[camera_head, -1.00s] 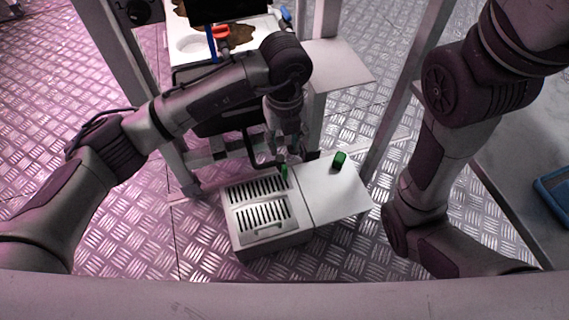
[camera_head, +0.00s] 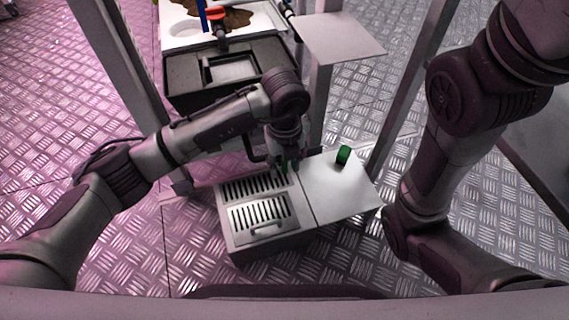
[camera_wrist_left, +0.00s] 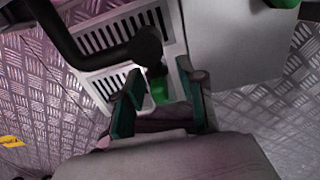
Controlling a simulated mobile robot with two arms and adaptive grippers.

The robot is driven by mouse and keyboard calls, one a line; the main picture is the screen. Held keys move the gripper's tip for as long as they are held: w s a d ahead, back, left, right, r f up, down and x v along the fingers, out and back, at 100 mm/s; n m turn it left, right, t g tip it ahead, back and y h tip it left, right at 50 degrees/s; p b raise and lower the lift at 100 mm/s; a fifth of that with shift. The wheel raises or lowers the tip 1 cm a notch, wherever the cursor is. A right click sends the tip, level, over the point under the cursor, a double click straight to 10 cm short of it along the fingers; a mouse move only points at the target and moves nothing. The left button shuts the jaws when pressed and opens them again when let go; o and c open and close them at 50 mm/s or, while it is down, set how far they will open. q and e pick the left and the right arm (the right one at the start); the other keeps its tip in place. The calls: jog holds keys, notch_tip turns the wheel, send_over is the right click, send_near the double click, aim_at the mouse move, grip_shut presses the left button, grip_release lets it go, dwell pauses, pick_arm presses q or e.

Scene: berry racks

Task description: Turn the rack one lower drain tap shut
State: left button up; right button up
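A dark bent drain pipe (camera_head: 251,150) comes down from the rack to just above the grated white drain box (camera_head: 235,222). In the left wrist view the pipe (camera_wrist_left: 75,42) ends in a round dark knob-like part (camera_wrist_left: 146,46). A bright green piece (camera_wrist_left: 157,92), possibly the tap's handle, shows below it, between my finger lines. My left gripper (camera_head: 288,165) points down beside the pipe. In the left wrist view its two green-padded fingers (camera_wrist_left: 160,82) stand apart. Whether they touch the green piece is unclear. My right gripper is outside the views.
A white panel (camera_head: 335,195) right of the drain box carries a green block-like piece (camera_head: 343,155). A black tray (camera_head: 185,90) and a white tray (camera_head: 178,30) with a red-handled fitting (camera_head: 214,14) sit above. Rack posts (camera_head: 128,65) flank the space.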

pick_arm(q)
grip_shut()
